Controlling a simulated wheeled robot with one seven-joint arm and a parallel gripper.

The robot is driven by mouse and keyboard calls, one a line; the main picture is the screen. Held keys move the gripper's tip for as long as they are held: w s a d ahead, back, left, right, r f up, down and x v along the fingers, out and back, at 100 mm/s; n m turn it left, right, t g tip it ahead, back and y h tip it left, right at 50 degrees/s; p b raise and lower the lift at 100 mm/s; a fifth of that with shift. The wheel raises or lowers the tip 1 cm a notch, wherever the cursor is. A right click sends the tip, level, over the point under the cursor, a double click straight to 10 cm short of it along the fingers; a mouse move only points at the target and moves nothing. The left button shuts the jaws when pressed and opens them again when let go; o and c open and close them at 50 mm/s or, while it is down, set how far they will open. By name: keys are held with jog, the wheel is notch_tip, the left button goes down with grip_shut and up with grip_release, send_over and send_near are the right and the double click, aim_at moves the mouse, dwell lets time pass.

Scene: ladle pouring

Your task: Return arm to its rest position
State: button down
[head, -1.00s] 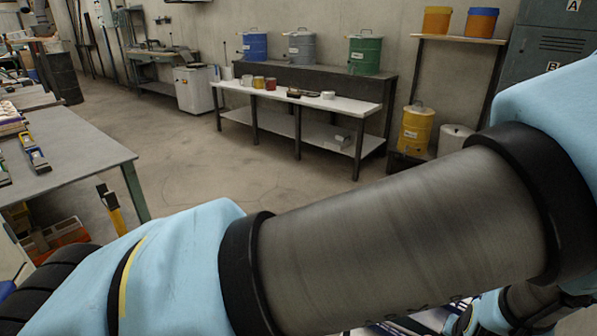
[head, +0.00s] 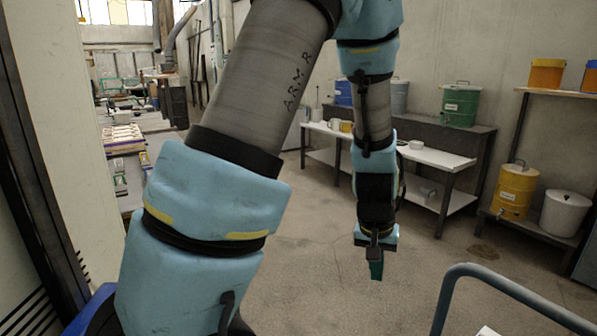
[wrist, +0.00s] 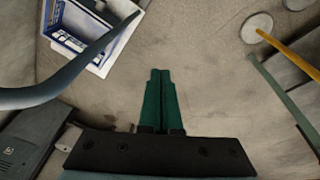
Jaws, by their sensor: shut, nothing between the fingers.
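My gripper (head: 376,266) hangs from my raised, bent arm in the head view and points down over the open concrete floor. It is in front of the white-topped bench (head: 436,156) and apart from it. In the wrist view, the two green fingers of my gripper (wrist: 160,75) lie side by side, closed, with nothing between them. Only bare floor shows beyond their tips.
A blue-grey tubular rail (head: 470,268) stands at lower right; it also crosses the wrist view (wrist: 70,75). A yellow drum (head: 514,190) and a white bucket (head: 565,213) are at right. The middle floor is clear.

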jog(key=a+r+n, duration=0.1)
jog(key=a+r, duration=0.3)
jog(key=a, duration=0.8)
jog(key=s+a+r+n+y, duration=0.1)
jog(key=a+r, duration=0.3)
jog(key=a, duration=0.8)
jog(key=shift+s+a+r+n+y+p, duration=0.2)
jog(key=shift+n+y+p, duration=0.15)
jog(key=shift+n, duration=0.45)
jog(key=shift+w, duration=0.1)
